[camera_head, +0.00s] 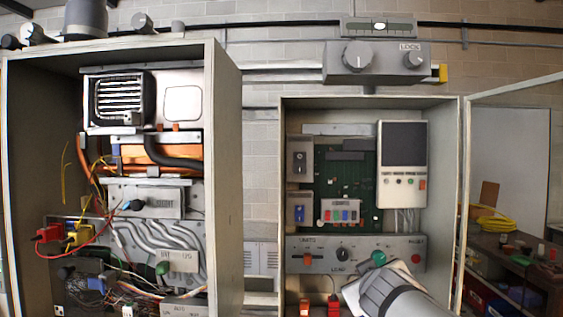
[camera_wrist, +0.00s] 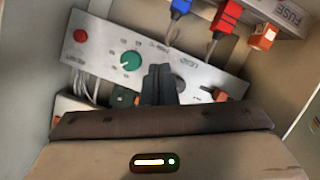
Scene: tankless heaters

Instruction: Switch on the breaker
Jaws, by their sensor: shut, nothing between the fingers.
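I cannot tell for sure which switch is the breaker. A grey box with a dark toggle (camera_head: 299,158) is at the upper left inside the open right cabinet. A second box with a small switch (camera_head: 299,209) sits below it. A grey control panel (camera_head: 318,254) runs across the lower cabinet, with a black knob, a green knob (camera_head: 378,258) and a red button (camera_head: 416,258). My gripper (camera_wrist: 160,70) is shut and empty in the wrist view. Its fingertips are at the panel's middle, between the green knob (camera_wrist: 131,61) and the black knob; contact is unclear. In the head view my wrist hides the fingers.
The cabinet door (camera_head: 463,200) stands open at right. The left cabinet (camera_head: 228,180) holds wires and pipes. A workbench (camera_head: 530,265) is at far right.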

